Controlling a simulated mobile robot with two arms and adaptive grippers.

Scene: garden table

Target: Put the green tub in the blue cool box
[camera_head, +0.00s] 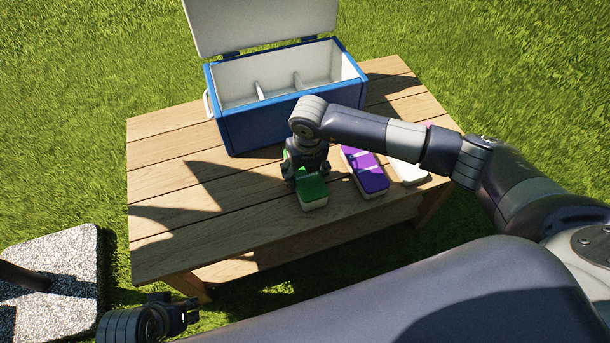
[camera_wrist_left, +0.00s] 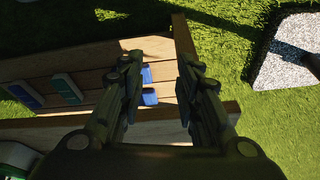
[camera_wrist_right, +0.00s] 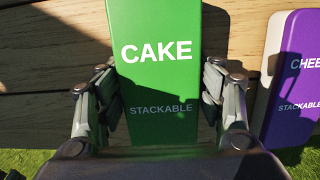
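The green tub (camera_head: 312,188), with a pale base and a lid marked CAKE, sits on the wooden table near its front edge. My right gripper (camera_head: 303,172) reaches down over its far end. In the right wrist view, the tub (camera_wrist_right: 155,60) lies between the spread fingers (camera_wrist_right: 160,95), one on each side; firm contact does not show. The blue cool box (camera_head: 290,122) stands behind with its white lid (camera_head: 262,22) raised and pale dividers inside. My left gripper (camera_head: 185,312) is low at the front left; the left wrist view shows its fingers (camera_wrist_left: 160,75) apart and empty.
A purple-lidded tub (camera_head: 366,170) lies right of the green tub, beside a white tub (camera_head: 408,171) partly hidden by my right arm. The table's left part (camera_head: 165,180) is clear. A pebbled base with a pole (camera_head: 70,265) stands on the grass.

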